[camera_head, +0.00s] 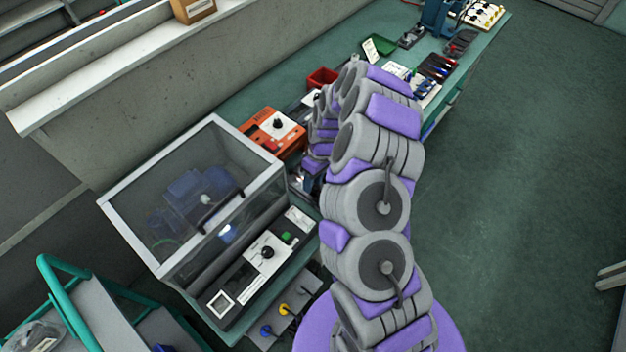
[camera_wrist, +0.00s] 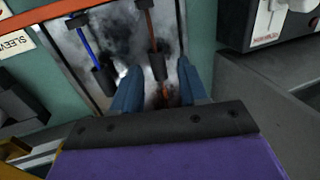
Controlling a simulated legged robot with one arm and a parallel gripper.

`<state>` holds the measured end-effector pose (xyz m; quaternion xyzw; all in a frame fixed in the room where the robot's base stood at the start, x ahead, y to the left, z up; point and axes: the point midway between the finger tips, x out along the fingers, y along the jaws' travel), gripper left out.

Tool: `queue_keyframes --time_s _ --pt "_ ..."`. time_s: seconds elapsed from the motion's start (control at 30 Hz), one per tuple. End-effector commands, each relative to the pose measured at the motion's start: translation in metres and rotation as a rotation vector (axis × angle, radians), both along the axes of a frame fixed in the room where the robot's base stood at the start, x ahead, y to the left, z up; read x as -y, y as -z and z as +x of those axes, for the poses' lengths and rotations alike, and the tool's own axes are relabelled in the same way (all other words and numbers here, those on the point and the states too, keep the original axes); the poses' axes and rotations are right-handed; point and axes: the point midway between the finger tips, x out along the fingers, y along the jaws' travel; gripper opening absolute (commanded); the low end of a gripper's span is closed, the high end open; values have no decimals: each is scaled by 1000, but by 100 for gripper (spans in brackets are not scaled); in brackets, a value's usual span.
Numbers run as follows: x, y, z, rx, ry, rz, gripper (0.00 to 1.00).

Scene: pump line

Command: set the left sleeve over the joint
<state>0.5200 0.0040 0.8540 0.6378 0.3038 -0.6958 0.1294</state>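In the wrist view, a blue wire runs down on the left with a dark sleeve (camera_wrist: 103,80) around its lower part, which I take as the left sleeve. A second dark sleeve (camera_wrist: 157,66) sits on an orange-brown wire to its right. My gripper (camera_wrist: 159,66) has two blue fingers spread apart, with the right-hand sleeve seen between their tips and gaps on both sides. The left sleeve is just outside the left finger. I cannot make out the joint clearly. In the head view my arm mostly hides the gripper and the wires.
A label reading SLEEVE (camera_wrist: 14,42) is at the left edge of the wrist view, and a dark box (camera_wrist: 282,20) is at upper right. The head view shows a clear-lidded case (camera_head: 195,195), an orange device (camera_head: 272,132), a red bin (camera_head: 322,78) and open floor at right.

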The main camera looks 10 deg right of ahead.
Motion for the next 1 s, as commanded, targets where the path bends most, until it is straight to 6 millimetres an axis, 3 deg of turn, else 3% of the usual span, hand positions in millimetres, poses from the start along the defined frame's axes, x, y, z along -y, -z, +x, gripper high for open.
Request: queue_keyframes --time_s 0.07,0.43,1.0 --pt "0 0 0 0 0 0 36" --pt "0 0 0 0 0 0 1" --pt "-2 2 6 1 1 -3 0"
